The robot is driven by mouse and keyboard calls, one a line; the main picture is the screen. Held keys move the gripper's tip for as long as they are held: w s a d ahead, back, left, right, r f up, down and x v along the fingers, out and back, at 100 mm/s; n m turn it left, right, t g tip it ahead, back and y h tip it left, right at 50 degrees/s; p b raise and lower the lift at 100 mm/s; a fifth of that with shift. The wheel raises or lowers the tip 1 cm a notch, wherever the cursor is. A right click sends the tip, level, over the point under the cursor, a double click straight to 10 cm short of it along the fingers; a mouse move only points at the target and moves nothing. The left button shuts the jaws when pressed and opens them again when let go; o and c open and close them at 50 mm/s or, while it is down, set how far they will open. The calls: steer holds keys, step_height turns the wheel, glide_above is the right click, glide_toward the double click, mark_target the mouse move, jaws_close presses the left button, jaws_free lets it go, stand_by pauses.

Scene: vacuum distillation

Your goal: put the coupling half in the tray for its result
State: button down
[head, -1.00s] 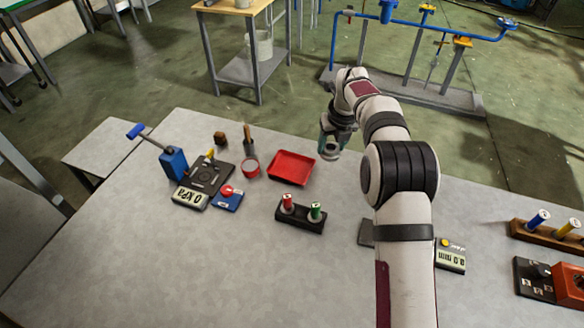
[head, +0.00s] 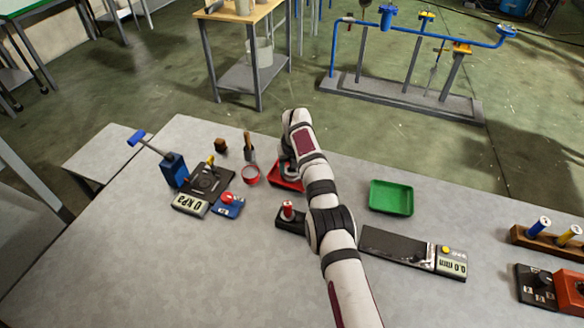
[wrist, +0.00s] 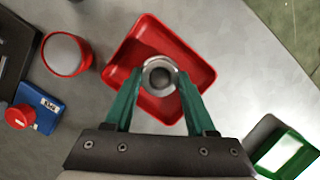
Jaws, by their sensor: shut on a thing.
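In the wrist view my gripper (wrist: 160,86) is shut on the coupling half (wrist: 159,75), a round grey metal piece with a dark bore. It is over the red tray (wrist: 143,45); I cannot tell its height above the tray floor. In the head view the red tray (head: 281,181) is mostly hidden behind my arm, and the coupling half is hidden there. The green tray (head: 391,197) stands to the right and looks empty; its corner also shows in the wrist view (wrist: 287,152).
A black stand with a red-topped cylinder (head: 287,211) is partly hidden by my arm. A grey plate with a display (head: 452,262) lies to the right. A red-rimmed cup (head: 250,175) and a blue box with a red knob (head: 229,203) are left of the red tray. The front left table is clear.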

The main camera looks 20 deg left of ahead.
steer(key=shift+c, duration=1.1)
jaws_free()
steer(key=v, duration=1.2)
steer(key=s+d+r+n+g, duration=0.1)
steer(key=s+d+r+n, duration=0.6)
steer(key=d+r, duration=0.45)
steer(key=s+d+r+n+g, duration=0.1)
steer(key=s+d+n, duration=0.55)
steer(key=s, duration=0.45)
steer(key=s+d+n, duration=0.6)
steer(key=s+d, duration=0.1)
steer(key=s, duration=0.5)
steer(key=s+d+f+n+g, duration=0.1)
steer(key=s+d+f+n, duration=0.1)
steer(key=s, duration=0.8)
steer(key=f+n, duration=0.1)
steer(key=n, duration=0.1)
steer(key=shift+f+n, duration=0.35)
steer(key=shift+f, duration=0.05)
